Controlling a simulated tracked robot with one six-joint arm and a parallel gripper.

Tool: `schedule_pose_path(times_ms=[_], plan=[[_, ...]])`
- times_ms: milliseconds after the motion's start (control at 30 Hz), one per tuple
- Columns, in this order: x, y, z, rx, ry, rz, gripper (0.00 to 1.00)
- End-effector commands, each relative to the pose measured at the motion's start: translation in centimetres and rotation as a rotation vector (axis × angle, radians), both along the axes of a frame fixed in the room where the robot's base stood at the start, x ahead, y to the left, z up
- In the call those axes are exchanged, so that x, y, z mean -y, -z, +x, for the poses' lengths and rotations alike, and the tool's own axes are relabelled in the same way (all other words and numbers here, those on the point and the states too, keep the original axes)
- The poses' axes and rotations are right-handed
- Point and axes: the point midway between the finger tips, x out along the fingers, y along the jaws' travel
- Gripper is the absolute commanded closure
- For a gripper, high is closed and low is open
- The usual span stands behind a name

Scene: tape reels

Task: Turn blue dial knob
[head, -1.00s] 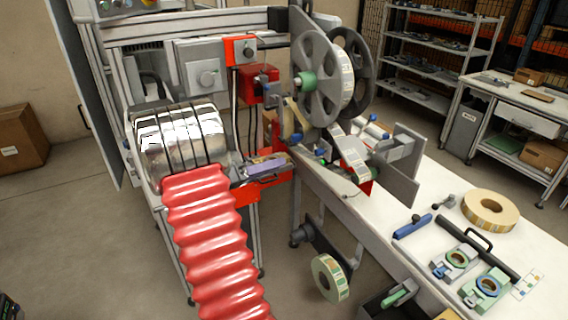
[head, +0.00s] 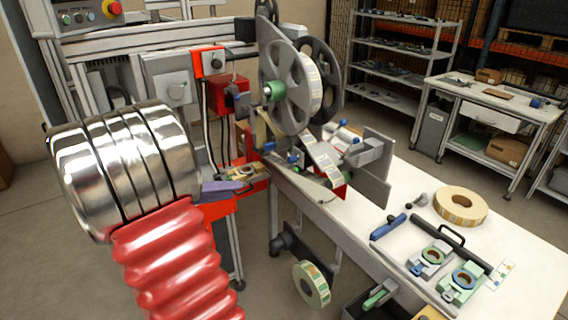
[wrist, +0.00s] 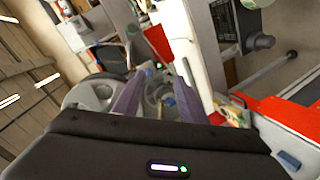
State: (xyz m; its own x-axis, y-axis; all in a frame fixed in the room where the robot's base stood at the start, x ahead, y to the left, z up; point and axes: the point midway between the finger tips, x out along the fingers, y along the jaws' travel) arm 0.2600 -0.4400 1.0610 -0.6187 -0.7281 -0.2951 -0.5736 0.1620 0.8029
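In the wrist view my gripper (wrist: 160,74) shows two purple fingers standing apart, with nothing clearly held between them. In the head view my red bellows arm and chrome wrist fill the lower left and hide much of what is beyond. The reel machine has a small blue knob-like part (head: 293,158) below its large grey reels (head: 290,88). I cannot tell which is the dial knob. In the wrist view a blue piece (wrist: 289,160) lies at the lower right, apart from the fingers.
A control panel (head: 85,16) with a red button is at the top left. The white table (head: 350,210) carries a tape roll (head: 461,205), a blue-handled tool (head: 388,226) and several fixtures. A lower tape roll (head: 311,284) hangs beside the table. Open floor lies between the table and the back shelves.

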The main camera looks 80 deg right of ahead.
Motion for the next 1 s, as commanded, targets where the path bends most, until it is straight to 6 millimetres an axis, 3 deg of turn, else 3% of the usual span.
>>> schedule_pose_path(times_ms=[467,1000], plan=[[-13.6,-0.1,2.2,0.133,-0.271,0.457,0.62],[-30.1,0.0,4.1,0.294,-0.809,0.865,0.62]])
